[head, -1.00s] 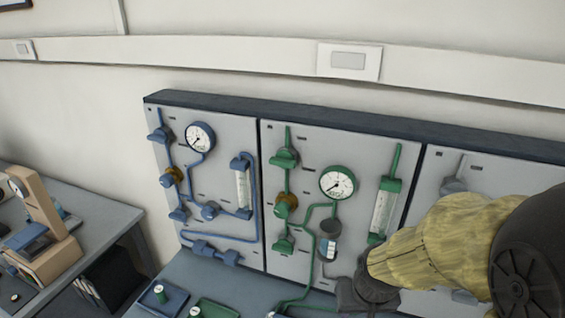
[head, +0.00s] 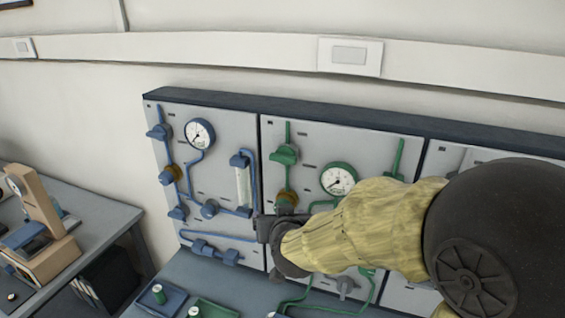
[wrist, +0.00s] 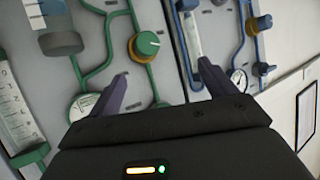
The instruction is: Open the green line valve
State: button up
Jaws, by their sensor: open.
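The green line runs on the middle grey panel (head: 325,150). Its upper green valve (head: 285,155) shows clear of my arm in the head view. Below it sits a brass-coloured fitting (head: 286,198), partly behind my gripper; the wrist view shows it with a green knob (wrist: 147,43). The lower green valve is hidden by my arm in the head view. My gripper (head: 270,232) is in front of the lower left of this panel. In the wrist view its two fingers stand apart, open and empty (wrist: 163,70), with the green knob beyond them, not between them.
A blue-line panel (head: 205,185) stands left of the green one, with a gauge (head: 200,134). A green gauge (head: 338,179) is just above my arm. Blue (head: 175,302) and green (head: 205,308) trays lie on the bench below.

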aim_at(281, 160)
jog(key=s+a+r+m+t+h+b, duration=0.2)
jog(key=s+a+r+m+t+h, duration=0.2)
jog(key=r+h, duration=0.4)
jog(key=shift+s+a+r+m, duration=0.4)
jog(key=shift+s+a+m, duration=0.1)
jog(key=shift+s+a, duration=0.2)
jog(key=shift+w, duration=0.15)
jog(key=p+x, duration=0.1)
jog(key=x, duration=0.4)
jog(key=p+x, duration=0.2)
jog(key=x, duration=0.4)
jog(key=p+x, duration=0.1)
jog(key=x, duration=0.5)
jog(key=shift+w+d+r, duration=0.1)
jog(key=shift+r, duration=0.15)
jog(key=c, duration=1)
